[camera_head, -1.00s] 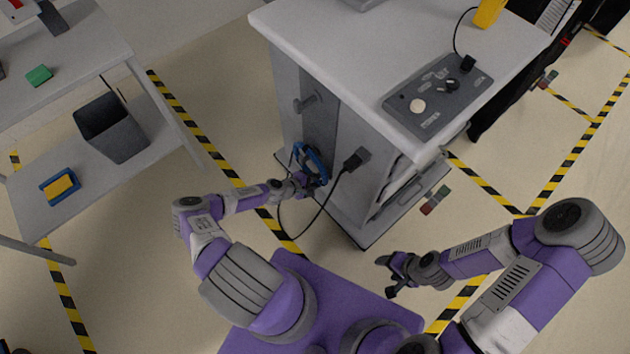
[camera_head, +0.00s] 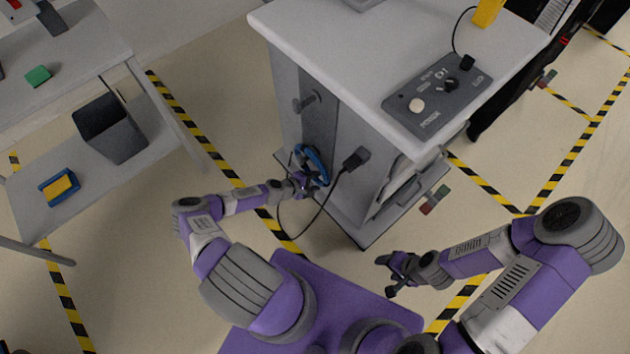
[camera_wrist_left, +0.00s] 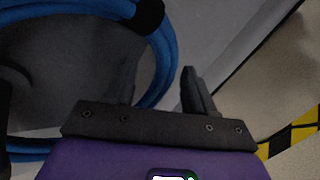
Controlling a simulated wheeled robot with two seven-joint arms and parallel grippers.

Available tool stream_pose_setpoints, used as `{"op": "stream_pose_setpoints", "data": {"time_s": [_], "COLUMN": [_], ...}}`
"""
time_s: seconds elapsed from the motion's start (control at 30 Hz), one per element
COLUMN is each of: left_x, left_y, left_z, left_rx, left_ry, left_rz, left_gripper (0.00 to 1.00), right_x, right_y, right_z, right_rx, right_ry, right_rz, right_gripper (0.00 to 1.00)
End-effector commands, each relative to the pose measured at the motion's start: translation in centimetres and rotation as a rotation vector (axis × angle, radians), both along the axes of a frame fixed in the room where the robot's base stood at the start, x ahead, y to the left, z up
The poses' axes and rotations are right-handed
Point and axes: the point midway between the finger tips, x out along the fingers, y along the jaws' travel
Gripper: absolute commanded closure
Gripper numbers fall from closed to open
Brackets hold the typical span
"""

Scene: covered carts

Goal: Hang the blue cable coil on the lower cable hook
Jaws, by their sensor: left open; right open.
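The blue cable coil (camera_head: 315,157) is against the lower part of the cart's side panel in the head view. In the left wrist view the coil (camera_wrist_left: 166,48) is large, with a black band near its top. My left gripper (camera_wrist_left: 158,85) is open, and the coil's right side passes between or just behind its fingers; contact cannot be told. In the head view my left gripper (camera_head: 308,188) is beside the coil's lower part. An upper hook (camera_head: 307,102) stands out bare above the coil. The lower hook is hidden or unclear behind the coil. My right gripper (camera_head: 391,275) is open and empty, away from the cart.
The cart (camera_head: 345,48) has a control panel (camera_head: 438,92) on top. A black plug (camera_head: 356,158) with a hanging cable sits right of the coil. A shelf table (camera_head: 35,218) with a grey bin (camera_head: 110,130) stands at left. Floor between is clear.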

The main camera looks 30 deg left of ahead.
Motion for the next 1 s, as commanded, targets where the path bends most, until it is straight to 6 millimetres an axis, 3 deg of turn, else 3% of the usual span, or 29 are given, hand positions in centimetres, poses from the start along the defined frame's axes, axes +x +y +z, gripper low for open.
{"op": "stream_pose_setpoints", "data": {"time_s": [0.17, 0.6, 1.0], "left_x": [-0.3, -5.2, -5.6], "left_y": [0.4, 2.9, 3.1], "left_z": [0.7, 4.1, 4.2], "left_rx": [0.000, -0.001, -0.001], "left_ry": [-0.004, 0.000, 0.000], "left_rz": [0.005, 0.001, 0.001], "left_gripper": [0.40, 0.40, 0.40], "right_x": [0.0, 0.0, 0.0], "right_y": [0.0, 0.0, 0.0], "right_z": [0.4, 2.6, 2.6], "right_rx": [0.000, 0.000, 0.000], "right_ry": [0.000, 0.000, 0.000], "right_rz": [0.000, 0.000, 0.000], "right_gripper": [0.38, 0.38, 0.38]}}
